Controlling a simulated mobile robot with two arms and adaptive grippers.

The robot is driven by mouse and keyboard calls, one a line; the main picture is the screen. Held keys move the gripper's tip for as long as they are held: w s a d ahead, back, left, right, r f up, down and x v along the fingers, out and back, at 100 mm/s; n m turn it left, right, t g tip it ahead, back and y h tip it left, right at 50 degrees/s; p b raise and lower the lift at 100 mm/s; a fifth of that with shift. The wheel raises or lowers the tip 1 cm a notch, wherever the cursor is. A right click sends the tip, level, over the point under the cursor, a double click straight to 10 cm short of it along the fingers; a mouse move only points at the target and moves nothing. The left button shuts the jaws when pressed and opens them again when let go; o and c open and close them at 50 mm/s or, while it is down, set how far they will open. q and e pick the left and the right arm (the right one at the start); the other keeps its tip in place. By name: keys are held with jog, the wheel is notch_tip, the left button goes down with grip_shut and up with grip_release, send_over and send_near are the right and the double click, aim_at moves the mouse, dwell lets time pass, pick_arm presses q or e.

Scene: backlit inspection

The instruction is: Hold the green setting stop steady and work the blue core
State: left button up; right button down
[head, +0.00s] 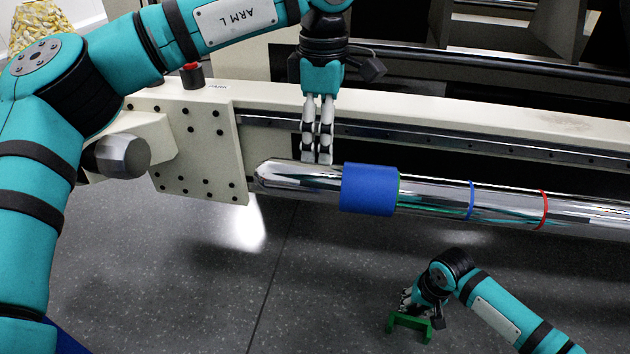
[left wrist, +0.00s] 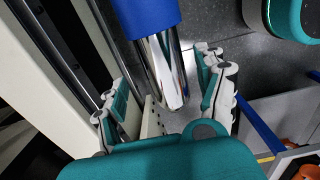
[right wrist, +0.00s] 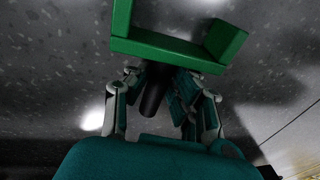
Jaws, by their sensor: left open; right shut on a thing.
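The blue core (head: 368,188) is a sleeve around a long chrome bar (head: 430,197), a little in from the bar's rounded left end. My left gripper (head: 317,158) points down at the bare bar just left of the core. In the left wrist view its open fingers (left wrist: 168,100) are on either side of the bar's end, and the blue core (left wrist: 148,15) is beyond them. The green setting stop (head: 409,325) is a U-shaped block below the bar, apart from it. My right gripper (head: 420,298) is shut on it; a dark stem shows between its fingers (right wrist: 158,95) under the green stop (right wrist: 170,48).
The bar carries a thin blue ring (head: 471,200) and a red ring (head: 544,209) right of the core. A cream machine beam (head: 450,115) with a dark rail runs behind the bar. A grey knob (head: 122,156) stands at the left. The floor below is clear.

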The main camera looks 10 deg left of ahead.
pick_arm(q)
jog(key=shift+r, duration=0.15)
notch_tip(320, 180, up, 12)
dwell(0.7)
pick_arm(e)
jog(key=c, duration=1.1)
grip_release()
